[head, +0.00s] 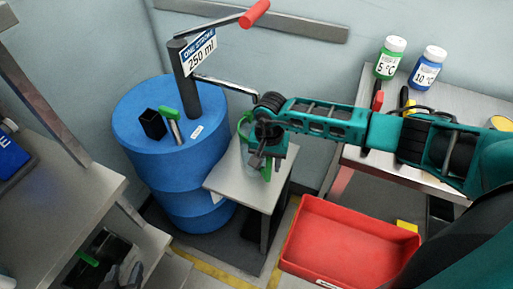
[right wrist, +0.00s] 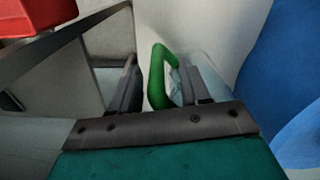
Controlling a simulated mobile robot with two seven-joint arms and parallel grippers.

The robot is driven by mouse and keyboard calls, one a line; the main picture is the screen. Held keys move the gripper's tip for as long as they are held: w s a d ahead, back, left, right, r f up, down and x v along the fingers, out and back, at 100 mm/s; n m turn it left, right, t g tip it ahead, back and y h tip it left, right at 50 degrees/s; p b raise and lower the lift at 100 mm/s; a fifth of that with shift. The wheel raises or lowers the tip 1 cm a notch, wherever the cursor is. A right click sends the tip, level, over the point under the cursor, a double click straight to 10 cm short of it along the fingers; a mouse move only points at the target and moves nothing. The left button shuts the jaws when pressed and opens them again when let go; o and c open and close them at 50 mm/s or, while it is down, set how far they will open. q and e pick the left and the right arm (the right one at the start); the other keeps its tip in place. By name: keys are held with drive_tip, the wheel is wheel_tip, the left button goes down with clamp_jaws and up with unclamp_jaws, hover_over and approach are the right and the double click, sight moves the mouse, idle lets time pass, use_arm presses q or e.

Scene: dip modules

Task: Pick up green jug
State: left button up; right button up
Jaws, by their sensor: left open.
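The green jug (head: 243,125) is on the small grey stand beside the blue drum, largely hidden behind my right gripper. Its green handle (right wrist: 157,75) shows in the right wrist view, with a pale clear body behind it. My right gripper (head: 257,160) is at the jug. In the right wrist view, its two dark fingers (right wrist: 155,90) are apart, with the handle between them and a gap on the left side.
A blue drum (head: 165,185) with a pump and a "250 ml" sign stands left of the small stand (head: 225,180). A red tray (head: 335,245) lies at the lower right. A workbench at right holds green-label (head: 387,66) and blue-label (head: 426,76) bottles.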

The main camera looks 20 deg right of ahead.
clamp_jaws()
idle(0.6)
drive_tip(key=shift+r, duration=0.1)
